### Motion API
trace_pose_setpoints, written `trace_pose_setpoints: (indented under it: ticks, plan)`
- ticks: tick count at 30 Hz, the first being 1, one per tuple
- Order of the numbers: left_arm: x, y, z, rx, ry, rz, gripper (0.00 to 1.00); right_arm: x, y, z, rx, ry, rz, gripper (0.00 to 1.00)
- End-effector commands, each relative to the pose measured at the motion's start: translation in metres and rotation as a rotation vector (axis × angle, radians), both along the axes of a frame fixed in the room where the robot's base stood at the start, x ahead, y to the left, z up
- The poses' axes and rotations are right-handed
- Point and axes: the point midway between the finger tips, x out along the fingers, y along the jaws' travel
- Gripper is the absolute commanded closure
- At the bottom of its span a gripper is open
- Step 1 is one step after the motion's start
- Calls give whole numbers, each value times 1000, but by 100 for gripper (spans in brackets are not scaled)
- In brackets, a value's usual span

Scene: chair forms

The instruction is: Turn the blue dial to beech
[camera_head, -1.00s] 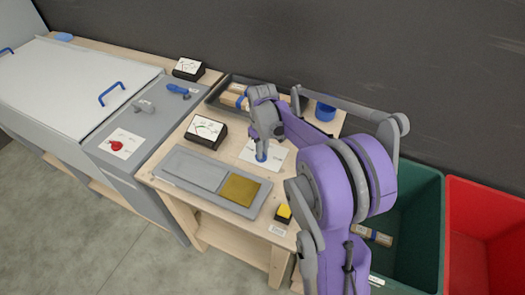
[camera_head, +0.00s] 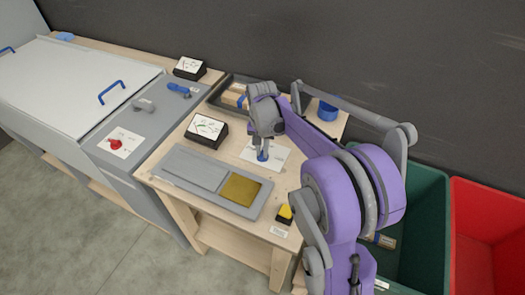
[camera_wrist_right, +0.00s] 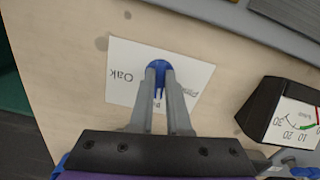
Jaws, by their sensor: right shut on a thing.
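The blue dial (camera_head: 262,156) sits on a white label card (camera_head: 281,155) on the wooden bench. A word starting with "P" is partly covered below the dial, and another label on the right is mostly hidden by a finger. My right gripper (camera_wrist_right: 160,80) is shut on the blue dial, one finger on each side, pointing down from above. Which label the dial points at cannot be told. My left gripper is not in view.
A black gauge box (camera_head: 206,130) stands left of the card. A grey plate with a brass square (camera_head: 240,189) lies in front, with a yellow button (camera_head: 285,212) beside it. A blue cup (camera_head: 327,110) is behind. Green (camera_head: 428,210) and red (camera_head: 490,215) bins stand right.

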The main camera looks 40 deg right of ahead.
Motion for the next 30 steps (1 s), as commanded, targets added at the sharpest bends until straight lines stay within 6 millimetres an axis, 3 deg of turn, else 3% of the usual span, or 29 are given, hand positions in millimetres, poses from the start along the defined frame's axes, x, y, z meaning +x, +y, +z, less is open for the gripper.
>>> trace_pose_setpoints:
  ticks: [12, 27, 28, 30]
  plan:
    - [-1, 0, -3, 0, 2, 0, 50, 1, 1, 0, 0, 0, -166, 100]
    - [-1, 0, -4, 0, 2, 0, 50, 1, 0, 0, -1, -1, -182, 100]
    - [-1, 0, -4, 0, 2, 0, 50, 1, 0, 0, -1, -1, -182, 82]
    - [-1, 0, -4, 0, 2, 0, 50, 1, 0, 0, -1, -1, -182, 69]
